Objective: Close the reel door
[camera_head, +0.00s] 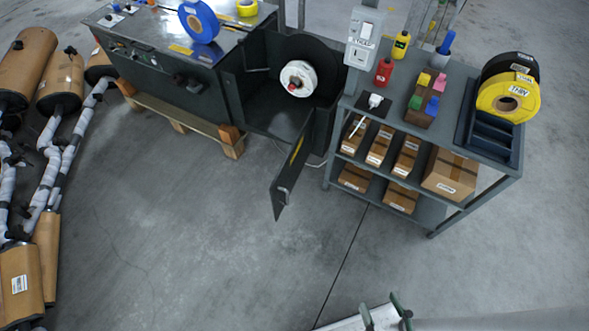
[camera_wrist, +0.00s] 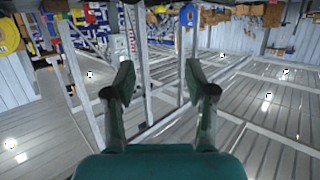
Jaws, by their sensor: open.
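The reel door (camera_head: 291,172) is a dark panel with a yellow label and a small light handle (camera_head: 283,194). It stands swung open, jutting toward the viewer from the right side of the dark reel compartment (camera_head: 265,115). Inside the compartment a reel with a white hub (camera_head: 298,78) shows. My gripper (camera_head: 384,312) is at the bottom edge of the head view, well apart from the door, to its lower right. In the wrist view my gripper (camera_wrist: 158,80) has its two fingers spread with nothing between them. I cannot make out the door in the wrist view.
A grey shelf cart (camera_head: 452,165) with boxes, bottles and tape rolls stands close to the right of the door. A dark workbench (camera_head: 160,75) on a wooden pallet is at left. Wrapped mufflers (camera_head: 60,80) line the left edge. The floor before the door is clear.

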